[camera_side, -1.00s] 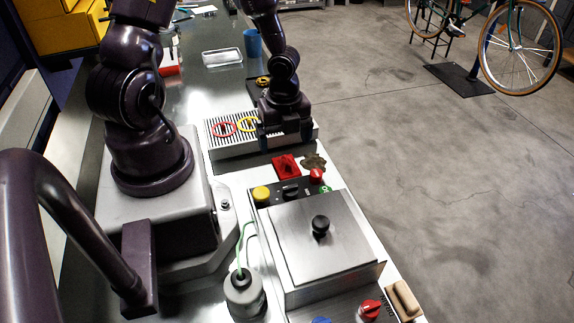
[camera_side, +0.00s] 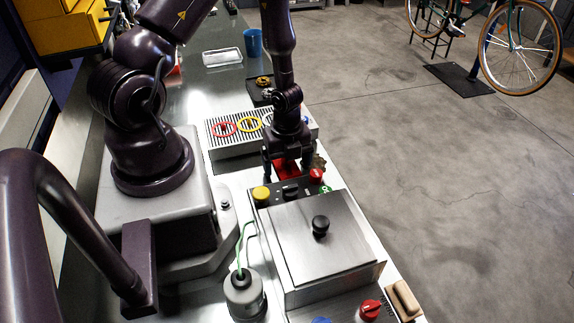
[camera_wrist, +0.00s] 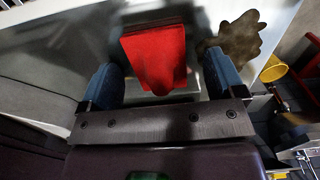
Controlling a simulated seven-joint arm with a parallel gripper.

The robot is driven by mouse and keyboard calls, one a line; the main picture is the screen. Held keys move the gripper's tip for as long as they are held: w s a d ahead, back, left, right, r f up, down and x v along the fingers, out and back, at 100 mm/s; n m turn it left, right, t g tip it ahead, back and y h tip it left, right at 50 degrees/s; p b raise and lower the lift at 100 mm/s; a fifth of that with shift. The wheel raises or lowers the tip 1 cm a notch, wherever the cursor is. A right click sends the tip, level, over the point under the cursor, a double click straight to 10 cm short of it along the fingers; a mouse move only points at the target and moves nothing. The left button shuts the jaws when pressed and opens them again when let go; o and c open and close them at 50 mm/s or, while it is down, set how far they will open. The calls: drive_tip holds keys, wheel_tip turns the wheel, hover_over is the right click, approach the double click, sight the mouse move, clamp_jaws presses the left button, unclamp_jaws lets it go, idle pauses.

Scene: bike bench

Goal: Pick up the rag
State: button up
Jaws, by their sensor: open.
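The rag is a folded red cloth (camera_wrist: 155,55) lying flat on the bench, between my gripper's two fingers in the wrist view. In the side view a part of the red rag (camera_side: 286,170) shows behind and between the fingers; the rest is hidden by my gripper. My gripper (camera_wrist: 158,78) is open and empty, with blue-grey fingertips, one on each side of the rag. In the side view my gripper (camera_side: 288,172) is pointing down just over the rag. I cannot tell how high the fingertips are above the bench.
A brownish irregular piece (camera_wrist: 236,40) lies right of the rag, close to the right finger. A steel box with a black-knobbed lid (camera_side: 318,240) and a control panel with a yellow button (camera_side: 261,193) stand in front. A slotted rack with coloured rings (camera_side: 225,129) is behind.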

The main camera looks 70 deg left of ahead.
drive_tip(key=c, duration=1)
drive_tip(key=shift+r, duration=0.2)
